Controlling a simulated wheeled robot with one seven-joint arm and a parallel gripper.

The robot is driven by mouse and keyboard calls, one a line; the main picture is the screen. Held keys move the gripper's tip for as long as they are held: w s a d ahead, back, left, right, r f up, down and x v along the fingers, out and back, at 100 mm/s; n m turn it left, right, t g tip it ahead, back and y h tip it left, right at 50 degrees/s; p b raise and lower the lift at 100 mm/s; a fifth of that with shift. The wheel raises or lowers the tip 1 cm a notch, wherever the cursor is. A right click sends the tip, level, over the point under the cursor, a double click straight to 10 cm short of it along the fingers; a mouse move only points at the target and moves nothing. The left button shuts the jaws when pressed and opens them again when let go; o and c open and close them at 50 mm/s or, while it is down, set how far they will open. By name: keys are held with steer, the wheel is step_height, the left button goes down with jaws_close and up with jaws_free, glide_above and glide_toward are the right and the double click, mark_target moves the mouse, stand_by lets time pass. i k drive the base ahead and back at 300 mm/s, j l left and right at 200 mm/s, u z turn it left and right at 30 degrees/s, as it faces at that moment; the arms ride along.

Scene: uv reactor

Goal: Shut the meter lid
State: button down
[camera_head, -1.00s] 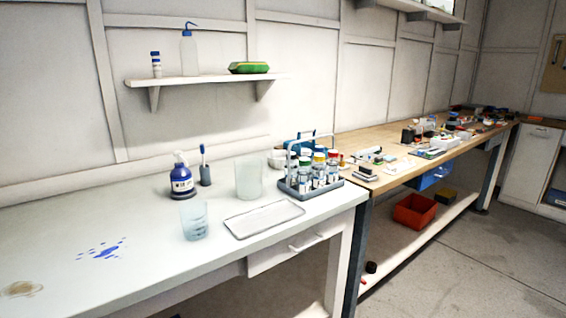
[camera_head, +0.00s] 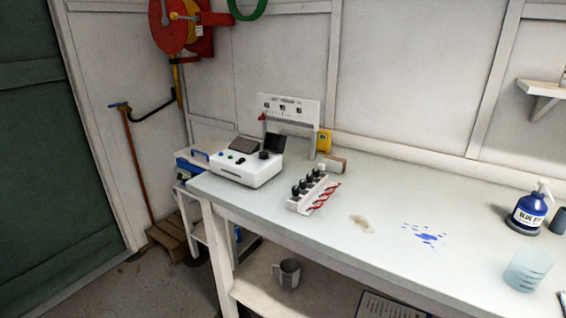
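A white box-shaped device that looks like the meter (camera_head: 246,170) stands on the left end of the white bench. Its front has several coloured buttons and a dark knob. A dark panel that looks like the meter lid (camera_head: 275,142) stands up at the device's right rear, so it looks open. A second dark, tilted panel (camera_head: 244,143) sits at the back left of the device; I cannot tell if it is a screen. My gripper is not in view.
A white rack with dark-topped items (camera_head: 311,190) stands right of the meter. A brown stain (camera_head: 362,223), blue spill (camera_head: 425,235), blue bottle (camera_head: 529,212) and clear beaker (camera_head: 527,270) are further right. The floor (camera_head: 165,290) left of the bench is clear near me.

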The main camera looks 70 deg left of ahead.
mark_target(274, 143)
steer(key=j, duration=0.85)
steer(key=j+u, duration=0.15)
steer(key=j, duration=0.7)
steer(key=j+u, duration=0.2)
steer(key=u, duration=1.3)
steer(key=l+u, duration=0.2)
steer(key=l, duration=2.05)
steer(key=i, duration=0.05)
